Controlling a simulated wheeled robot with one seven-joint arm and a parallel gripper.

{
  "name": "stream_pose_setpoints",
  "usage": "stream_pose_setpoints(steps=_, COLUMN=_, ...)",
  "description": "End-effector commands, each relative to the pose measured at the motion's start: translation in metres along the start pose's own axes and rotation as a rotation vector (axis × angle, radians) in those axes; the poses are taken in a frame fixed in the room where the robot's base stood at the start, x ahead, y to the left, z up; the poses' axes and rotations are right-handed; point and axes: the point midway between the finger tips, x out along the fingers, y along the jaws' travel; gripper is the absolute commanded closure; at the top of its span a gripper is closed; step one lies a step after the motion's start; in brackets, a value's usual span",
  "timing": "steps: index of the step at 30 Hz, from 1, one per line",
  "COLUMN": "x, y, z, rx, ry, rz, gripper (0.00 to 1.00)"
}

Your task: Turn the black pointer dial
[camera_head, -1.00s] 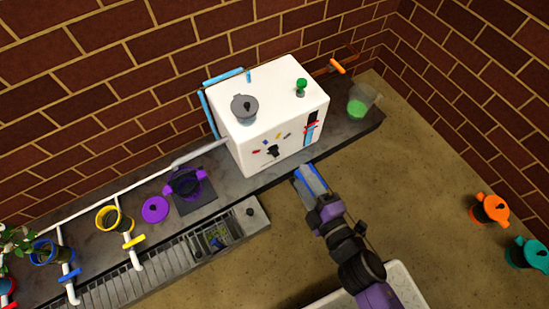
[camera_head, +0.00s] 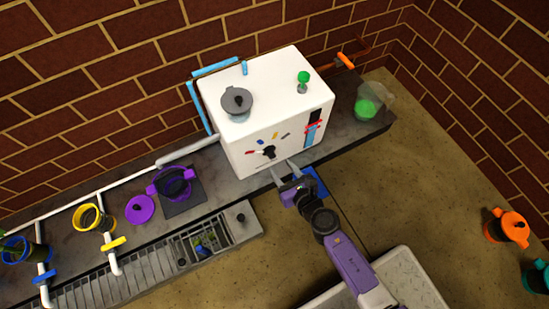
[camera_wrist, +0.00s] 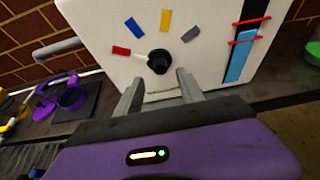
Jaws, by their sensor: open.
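The black pointer dial (camera_head: 268,152) is on the front face of the white box (camera_head: 250,120). In the wrist view the dial (camera_wrist: 158,61) is a round black knob with a small pale mark at its left. Red, blue, yellow and grey marks (camera_wrist: 166,20) form an arc above it. My gripper (camera_head: 282,170) is in front of the box, just below and right of the dial. In the wrist view its two grey fingers (camera_wrist: 160,92) are apart, one on each side below the dial. They appear empty, and contact with the dial cannot be told.
A grey lidded knob (camera_head: 237,101) and a green-topped knob (camera_head: 303,82) are on the box top. A blue and red slider strip (camera_head: 313,128) is right of the dial. A purple pot (camera_head: 175,184) stands left. A clear beaker with green contents (camera_head: 368,106) stands right.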

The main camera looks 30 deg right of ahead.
Motion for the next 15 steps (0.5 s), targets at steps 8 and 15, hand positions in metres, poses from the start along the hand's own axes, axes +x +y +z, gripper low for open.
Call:
stream_pose_setpoints(steps=8, x=0.044, y=-0.001, z=-0.001, rx=0.003, ry=-0.002, rz=0.000, gripper=0.54)
stream_pose_setpoints(steps=15, x=0.058, y=0.000, z=0.000, rx=0.003, ry=0.000, rz=0.000, gripper=0.54)
